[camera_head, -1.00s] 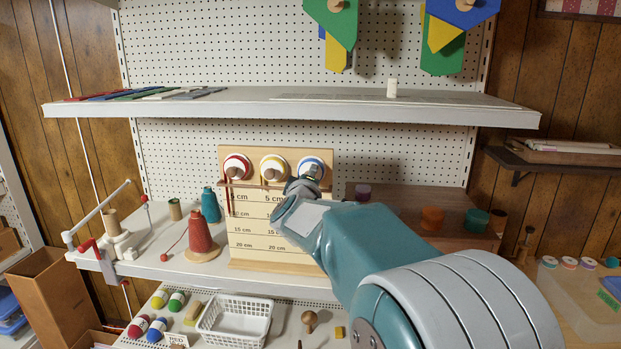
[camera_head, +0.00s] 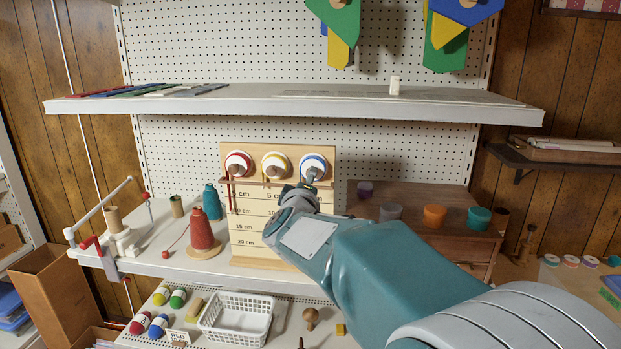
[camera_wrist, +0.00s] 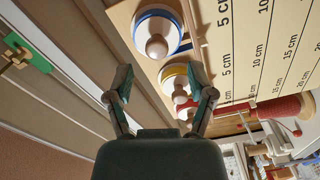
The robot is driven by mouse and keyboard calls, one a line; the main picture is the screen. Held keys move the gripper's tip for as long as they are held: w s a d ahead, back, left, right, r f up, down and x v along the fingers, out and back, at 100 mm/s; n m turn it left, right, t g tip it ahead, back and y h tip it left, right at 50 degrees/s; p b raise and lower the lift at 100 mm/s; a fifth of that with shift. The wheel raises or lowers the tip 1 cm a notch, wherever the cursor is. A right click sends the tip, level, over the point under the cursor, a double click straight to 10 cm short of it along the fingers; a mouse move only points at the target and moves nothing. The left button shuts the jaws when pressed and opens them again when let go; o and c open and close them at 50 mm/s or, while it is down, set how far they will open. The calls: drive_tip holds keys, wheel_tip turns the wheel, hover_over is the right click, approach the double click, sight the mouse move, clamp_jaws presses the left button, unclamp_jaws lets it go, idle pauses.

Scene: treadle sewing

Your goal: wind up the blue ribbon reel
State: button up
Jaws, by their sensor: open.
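The blue ribbon reel (camera_head: 318,159) is a white disc with a blue rim and a wooden knob, rightmost of three on an upright wooden board (camera_head: 264,240) with cm markings. In the wrist view the blue reel (camera_wrist: 142,17) and its knob (camera_wrist: 157,46) show at the top. My gripper (camera_head: 311,176) is just below and in front of the blue reel in the head view. In the wrist view my gripper (camera_wrist: 160,75) is open, its fingers spread and empty, with the knob beyond the fingertips.
The red reel (camera_head: 238,160) and yellow reel (camera_head: 275,161) sit to the left on the same board. A shelf (camera_head: 300,105) runs above. Thread cones, including a red one (camera_head: 201,230), stand left; cups, including an orange one (camera_head: 434,216), stand right.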

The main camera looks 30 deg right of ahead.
drive_tip(key=v, duration=0.6)
drive_tip(key=shift+s+a, duration=0.3)
drive_tip(key=s+a+f+g+y, duration=0.1)
drive_tip(key=s+a+f+y, duration=0.1)
drive_tip(key=s+a+y, duration=0.3)
drive_tip(key=s+a+f+y, duration=0.2)
drive_tip(key=a+f+y, duration=0.1)
drive_tip(key=a+y, duration=0.25)
drive_tip(key=s+f+m+g, duration=0.3)
drive_tip(key=s+f+g, duration=0.1)
drive_tip(key=s, duration=0.4)
drive_tip(key=s+f+m+g, duration=0.4)
drive_tip(key=s+f, duration=0.2)
drive_tip(key=s, duration=0.3)
drive_tip(key=shift+s, duration=0.25)
drive_tip(key=shift+h, duration=0.25)
